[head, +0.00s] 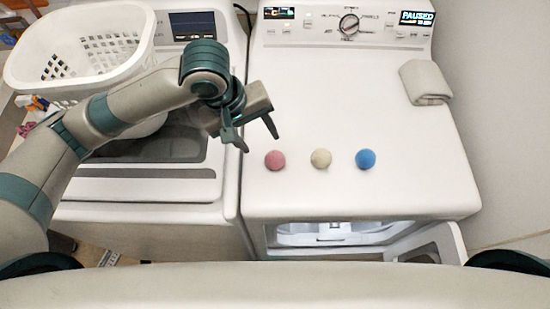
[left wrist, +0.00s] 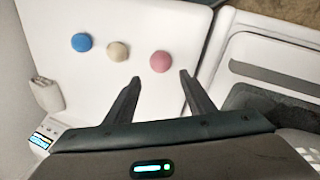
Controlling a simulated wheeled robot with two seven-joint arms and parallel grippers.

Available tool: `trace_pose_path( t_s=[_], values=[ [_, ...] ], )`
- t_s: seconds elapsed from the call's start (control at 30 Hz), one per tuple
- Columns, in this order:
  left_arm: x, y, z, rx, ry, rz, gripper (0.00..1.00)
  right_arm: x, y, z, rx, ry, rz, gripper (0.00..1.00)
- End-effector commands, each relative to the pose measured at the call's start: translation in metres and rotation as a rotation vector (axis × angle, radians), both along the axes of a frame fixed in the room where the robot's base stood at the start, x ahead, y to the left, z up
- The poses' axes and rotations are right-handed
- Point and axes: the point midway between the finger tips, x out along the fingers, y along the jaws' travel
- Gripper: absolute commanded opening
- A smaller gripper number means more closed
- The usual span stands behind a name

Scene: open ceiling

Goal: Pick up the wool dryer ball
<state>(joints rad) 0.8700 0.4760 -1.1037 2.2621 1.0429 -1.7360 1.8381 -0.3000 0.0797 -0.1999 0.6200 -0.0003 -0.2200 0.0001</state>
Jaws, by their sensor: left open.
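Three balls lie in a row on the white dryer top (head: 400,195): a pink ball (head: 275,159), a cream ball (head: 320,158) and a blue ball (head: 366,159). I cannot tell from looks alone which is the wool dryer ball; the cream one looks woolly. My left gripper (head: 259,140) is open and empty, above the dryer's left side, up and left of the pink ball. In the left wrist view, the pink ball (left wrist: 160,62) shows just beyond and between the open fingertips (left wrist: 160,76). The cream ball (left wrist: 118,51) and blue ball (left wrist: 81,42) are farther left. My right gripper is not in view.
A folded cloth (head: 426,83) lies at the dryer's right rear, by the control panel (head: 350,22). A white laundry basket (head: 85,50) stands on the washer (head: 140,190) at left. The dryer door (head: 437,243) is open at the front. The dryer top's middle is otherwise clear.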

Motion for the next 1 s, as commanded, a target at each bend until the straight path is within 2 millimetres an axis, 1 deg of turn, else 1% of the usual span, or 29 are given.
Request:
trace_pose_path(
  t_s=[0.03,0.1,0.33,0.43,0.6,1.0],
  values=[
    [0.0,-0.002,-0.01,0.002,0.003,0.0,0.5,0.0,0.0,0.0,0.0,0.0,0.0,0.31],
    [0.002,-0.006,-0.022,0.002,0.002,0.001,0.5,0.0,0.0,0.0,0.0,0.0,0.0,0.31],
    [0.005,-0.016,-0.06,0.002,0.001,-0.001,0.5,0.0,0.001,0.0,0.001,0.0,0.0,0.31],
    [0.006,-0.02,-0.074,0.001,-0.001,-0.002,0.5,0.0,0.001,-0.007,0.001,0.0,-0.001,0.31],
    [0.007,-0.023,-0.08,0.0,-0.002,-0.002,0.5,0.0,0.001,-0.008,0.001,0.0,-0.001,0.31],
    [0.008,-0.023,-0.082,0.0,-0.001,-0.002,0.5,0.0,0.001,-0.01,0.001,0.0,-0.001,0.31]
  ],
)
